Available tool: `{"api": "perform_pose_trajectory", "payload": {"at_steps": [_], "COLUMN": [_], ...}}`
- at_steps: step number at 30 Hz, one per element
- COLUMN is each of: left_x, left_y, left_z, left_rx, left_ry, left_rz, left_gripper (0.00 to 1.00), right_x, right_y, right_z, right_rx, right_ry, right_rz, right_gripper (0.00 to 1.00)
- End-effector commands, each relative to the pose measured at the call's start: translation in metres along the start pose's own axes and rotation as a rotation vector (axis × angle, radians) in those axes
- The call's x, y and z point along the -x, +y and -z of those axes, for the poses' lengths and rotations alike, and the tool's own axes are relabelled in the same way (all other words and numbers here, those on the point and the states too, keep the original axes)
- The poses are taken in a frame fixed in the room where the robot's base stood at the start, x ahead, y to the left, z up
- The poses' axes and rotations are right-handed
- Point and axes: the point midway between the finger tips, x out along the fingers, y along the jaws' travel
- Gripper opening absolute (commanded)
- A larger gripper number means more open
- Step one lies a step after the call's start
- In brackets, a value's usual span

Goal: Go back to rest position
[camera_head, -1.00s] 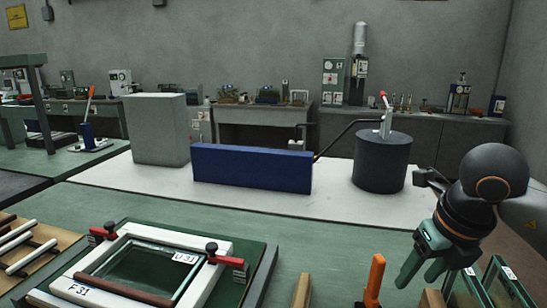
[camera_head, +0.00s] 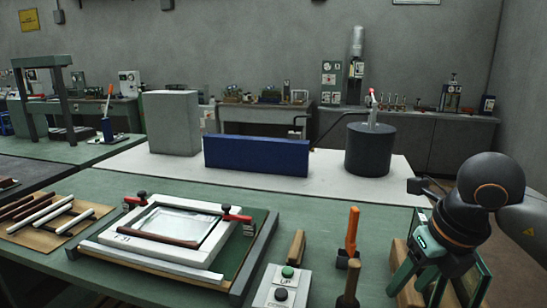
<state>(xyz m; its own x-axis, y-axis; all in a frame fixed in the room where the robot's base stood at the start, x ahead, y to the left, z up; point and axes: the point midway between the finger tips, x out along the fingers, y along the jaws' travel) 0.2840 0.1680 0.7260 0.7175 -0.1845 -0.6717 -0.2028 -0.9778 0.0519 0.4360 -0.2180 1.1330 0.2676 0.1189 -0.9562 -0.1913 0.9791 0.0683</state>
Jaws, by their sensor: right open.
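My right gripper (camera_head: 410,283) is at the lower right of the head view. Its green-grey fingers point down and are apart, with nothing seen held between them. My left gripper is out of view. A white frame (camera_head: 135,240) with red-handled clamps lies in a green-based fixture (camera_head: 240,280) on the green bench, well to the left of my right gripper.
A button box (camera_head: 281,288), an orange-handled tool (camera_head: 351,232) and wooden handles stand between the fixture and my right arm. Wooden and white strips (camera_head: 50,215) lie at left. Behind are a blue block (camera_head: 256,156), a grey box (camera_head: 172,122) and a dark cylinder (camera_head: 368,150).

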Motion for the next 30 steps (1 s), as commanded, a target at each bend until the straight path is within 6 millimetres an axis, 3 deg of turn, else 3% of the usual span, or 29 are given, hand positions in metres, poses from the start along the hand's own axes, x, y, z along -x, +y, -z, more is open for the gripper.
{"api": "perform_pose_trajectory", "payload": {"at_steps": [1,3,8,12,16,20,23,26,29,30], "left_x": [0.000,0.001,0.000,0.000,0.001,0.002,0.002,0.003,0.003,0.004], "left_y": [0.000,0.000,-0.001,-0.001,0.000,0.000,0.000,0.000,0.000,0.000], "left_z": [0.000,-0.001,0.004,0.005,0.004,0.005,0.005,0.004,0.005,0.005], "left_rx": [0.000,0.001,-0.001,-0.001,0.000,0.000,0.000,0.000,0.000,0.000], "left_ry": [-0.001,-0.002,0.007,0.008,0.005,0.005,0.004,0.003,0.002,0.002], "left_rz": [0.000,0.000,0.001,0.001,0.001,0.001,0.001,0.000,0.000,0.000], "left_gripper": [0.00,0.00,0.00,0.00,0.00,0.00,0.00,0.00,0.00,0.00], "right_x": [-0.017,-0.030,-0.048,-0.042,-0.023,-0.010,-0.017,-0.043,-0.091,-0.115], "right_y": [0.021,0.049,0.118,0.180,0.217,0.222,0.206,0.176,0.138,0.123], "right_z": [0.007,0.014,0.035,0.050,0.048,0.028,0.007,-0.009,-0.011,-0.006], "right_rx": [0.033,0.070,0.109,0.054,-0.120,-0.410,-0.705,-1.056,-1.446,-1.607], "right_ry": [0.037,0.066,0.131,0.173,0.177,0.145,0.100,0.046,-0.011,-0.032], "right_rz": [-0.092,-0.224,-0.576,-0.967,-1.341,-1.654,-1.828,-1.925,-1.931,-1.905], "right_gripper": [0.55,0.55,0.55,0.55,0.55,0.55,0.55,0.55,0.55,0.55]}}
